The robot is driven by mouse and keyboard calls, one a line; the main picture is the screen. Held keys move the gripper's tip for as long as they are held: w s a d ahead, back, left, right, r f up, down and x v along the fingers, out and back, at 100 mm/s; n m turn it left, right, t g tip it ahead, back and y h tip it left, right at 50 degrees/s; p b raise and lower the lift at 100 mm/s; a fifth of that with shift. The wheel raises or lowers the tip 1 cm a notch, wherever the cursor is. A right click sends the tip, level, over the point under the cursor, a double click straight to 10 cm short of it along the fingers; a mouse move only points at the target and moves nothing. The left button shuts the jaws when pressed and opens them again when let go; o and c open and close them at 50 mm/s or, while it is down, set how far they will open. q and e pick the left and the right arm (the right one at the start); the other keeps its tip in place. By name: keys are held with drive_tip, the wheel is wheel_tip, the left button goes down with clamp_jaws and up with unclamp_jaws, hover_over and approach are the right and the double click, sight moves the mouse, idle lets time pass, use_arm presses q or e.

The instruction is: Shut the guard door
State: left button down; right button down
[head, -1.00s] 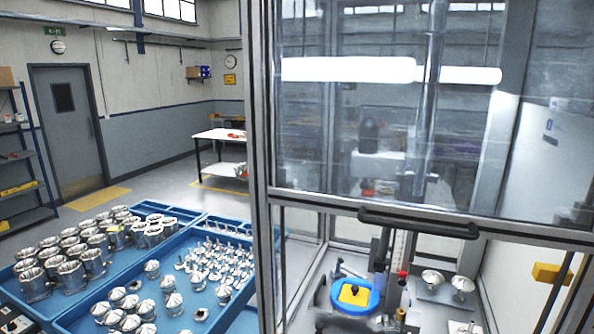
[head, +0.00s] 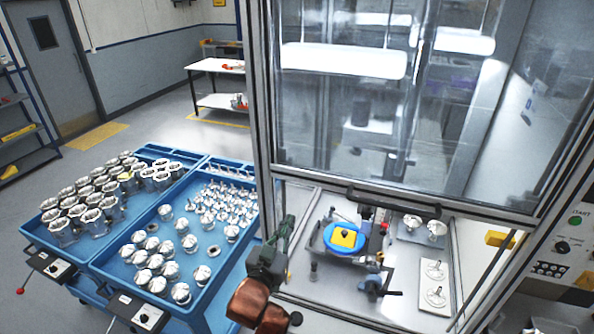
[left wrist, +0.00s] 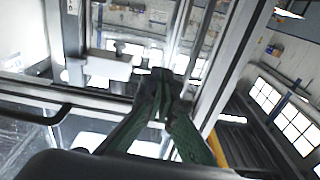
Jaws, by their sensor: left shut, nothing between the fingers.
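The guard door (head: 400,120) is a clear panel in a metal frame on the front of the machine enclosure. It is raised, and the opening below it is uncovered. Its black bar handle (head: 405,201) runs along the bottom rail and also shows at the left in the left wrist view (left wrist: 38,117). My left gripper (head: 288,222), with dark green fingers, is shut and empty. In the head view it appears left of the handle and lower, near the left frame post, apart from the handle. Its fingers (left wrist: 162,78) come together in the left wrist view. My right gripper is not in view.
Inside the enclosure are a blue round fixture with a yellow block (head: 346,239) and metal parts on plates (head: 437,273). Blue trays (head: 105,262) of machined parts stand at the left. A control panel with a START button (head: 576,220) is at the right.

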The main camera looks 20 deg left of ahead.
sight(301, 149)
use_arm(q)
drive_tip(key=s+r+t+p, duration=0.1)
drive_tip(key=s+r+t, duration=0.1)
drive_tip(key=r, duration=0.6)
drive_tip(key=s+r+t+p, duration=0.1)
drive_tip(key=s+r, duration=0.2)
drive_tip(key=r, duration=0.5)
drive_tip(key=shift+n, duration=0.3)
drive_tip(key=p+x, duration=0.1)
drive_tip(key=x, duration=0.2)
drive_tip(key=p+x, duration=0.1)
drive_tip(key=x, duration=0.3)
drive_tip(key=d+p+x, duration=0.1)
drive_tip(key=x, duration=0.2)
drive_tip(key=shift+w+p, duration=0.3)
wheel_tip(301, 149, down, 3)
drive_tip(key=shift+s+a+f, duration=0.1)
drive_tip(key=shift+s+f+p, duration=0.2)
drive_tip(key=shift+f+p, duration=0.1)
drive_tip(key=shift+f, duration=0.2)
drive_tip(key=shift+w+f, duration=0.15)
drive_tip(key=shift+f, duration=0.05)
